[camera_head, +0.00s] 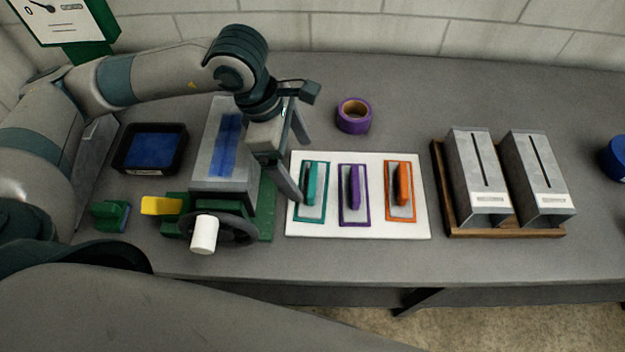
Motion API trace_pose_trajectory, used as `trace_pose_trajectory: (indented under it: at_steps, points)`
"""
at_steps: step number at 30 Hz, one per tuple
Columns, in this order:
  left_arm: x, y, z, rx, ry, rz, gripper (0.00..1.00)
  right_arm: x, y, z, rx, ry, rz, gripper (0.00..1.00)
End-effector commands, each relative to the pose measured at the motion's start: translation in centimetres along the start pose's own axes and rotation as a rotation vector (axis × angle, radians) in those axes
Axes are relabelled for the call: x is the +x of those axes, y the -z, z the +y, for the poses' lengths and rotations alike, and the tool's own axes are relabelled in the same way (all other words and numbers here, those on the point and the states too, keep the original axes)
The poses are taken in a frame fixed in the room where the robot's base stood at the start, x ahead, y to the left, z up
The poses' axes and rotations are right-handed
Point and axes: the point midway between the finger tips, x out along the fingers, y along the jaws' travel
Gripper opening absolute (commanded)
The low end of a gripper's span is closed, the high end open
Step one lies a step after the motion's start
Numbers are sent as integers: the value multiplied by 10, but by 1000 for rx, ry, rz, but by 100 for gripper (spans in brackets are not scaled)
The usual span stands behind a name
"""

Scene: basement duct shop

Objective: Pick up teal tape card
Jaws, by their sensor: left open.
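The teal tape card (311,184) lies on its teal-outlined spot at the left of a white board (372,229). A purple card (354,188) and an orange card (403,185) lie in their own outlined spots to its right. My left gripper (300,163) is open and empty, with its fingers pointing down just left of and above the teal card. One finger reaches down close beside the teal card; I cannot tell whether it touches. My right gripper does not show.
A grey and green machine with a handwheel (238,229) stands left of the board. A purple tape roll (353,116) lies behind it. Two slotted metal boxes (482,192) stand in a wooden tray (439,180) at right. A black tray (181,166) sits at left.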

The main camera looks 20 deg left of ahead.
Motion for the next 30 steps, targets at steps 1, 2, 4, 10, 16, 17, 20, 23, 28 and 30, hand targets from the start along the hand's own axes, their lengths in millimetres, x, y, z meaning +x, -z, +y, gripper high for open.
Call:
trace_pose_trajectory:
  at_steps: [1,2,4,10,16,17,20,23,28,30]
  points:
    - [5,-1,0,-2,3,1,92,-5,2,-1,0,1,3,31]
    - [9,-1,0,-2,3,1,92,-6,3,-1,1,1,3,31]
    - [16,0,0,-2,2,0,92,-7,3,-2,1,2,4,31]
    - [22,0,1,-1,-1,0,92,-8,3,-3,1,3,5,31]
    - [22,0,0,-1,-1,0,92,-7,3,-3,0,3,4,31]
    - [22,0,0,-1,-1,0,92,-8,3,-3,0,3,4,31]
    - [24,0,1,-1,0,0,92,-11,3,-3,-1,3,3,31]
    - [30,-1,0,-1,3,0,92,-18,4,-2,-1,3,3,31]
    - [47,-3,2,-2,4,2,92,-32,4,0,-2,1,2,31]
    - [57,-3,2,-2,3,1,92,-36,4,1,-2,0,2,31]
